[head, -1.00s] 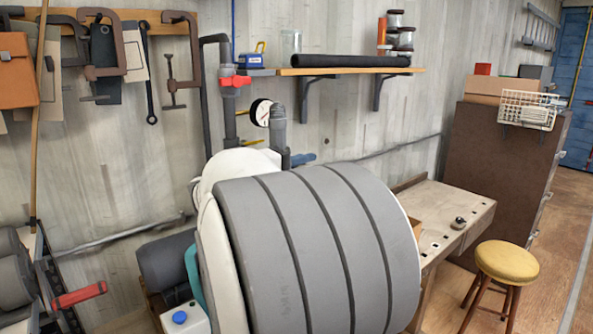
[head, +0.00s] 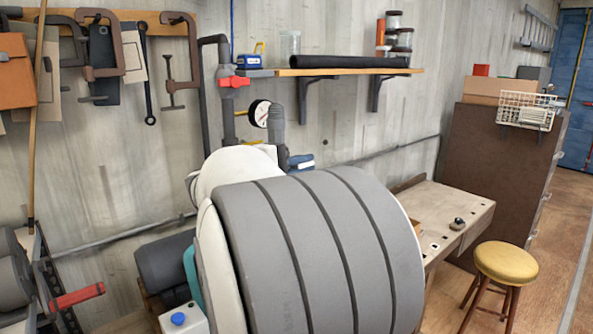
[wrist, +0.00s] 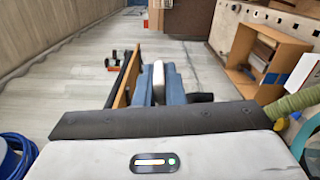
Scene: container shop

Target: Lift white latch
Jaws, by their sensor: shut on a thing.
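In the wrist view my gripper (wrist: 159,70), with blue fingers, is shut on a narrow white piece (wrist: 159,84), which I take to be the white latch. The piece stands between the fingers, and its lower part is hidden by them. In the head view my own large grey and white arm covers the middle. Only a small blue and white part shows past it, by the dark pipe, and the hold cannot be made out there.
A wall shelf (head: 345,72) holds jars and a black roll. A pressure gauge (head: 259,113) and a red-handled valve (head: 234,82) sit on pipes close to my arm. A workbench (head: 450,210) and a yellow stool (head: 505,262) stand to the right, with open floor around the stool.

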